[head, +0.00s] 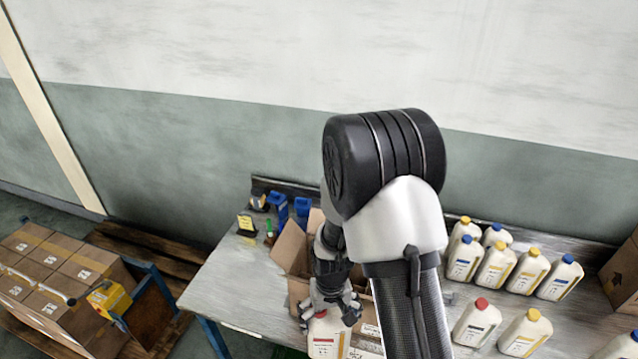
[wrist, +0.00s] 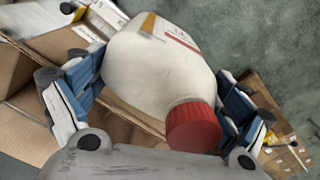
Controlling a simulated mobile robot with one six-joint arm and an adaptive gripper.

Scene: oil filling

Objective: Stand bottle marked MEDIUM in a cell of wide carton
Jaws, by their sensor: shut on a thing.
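My gripper (head: 332,303) is shut on a white bottle (head: 326,335) with a red cap. The wrist view shows the bottle (wrist: 155,85) between the blue-padded fingers, its cap (wrist: 193,125) towards the camera. Its label has red and orange marks; I cannot read the word on it. An open brown carton (head: 291,248) with raised flaps stands on the table, partly hidden behind my arm. Cardboard also shows at the left of the wrist view (wrist: 22,125). The bottle overlaps the carton's near side in the head view; I cannot tell its height above it. The cells are hidden.
Several white bottles with red, blue and yellow caps (head: 496,265) stand on the table (head: 222,290) at right. Blue containers (head: 279,204) stand at the back left. Closed cartons (head: 55,275) are stacked at far left. A brown box (head: 625,272) is at the right edge.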

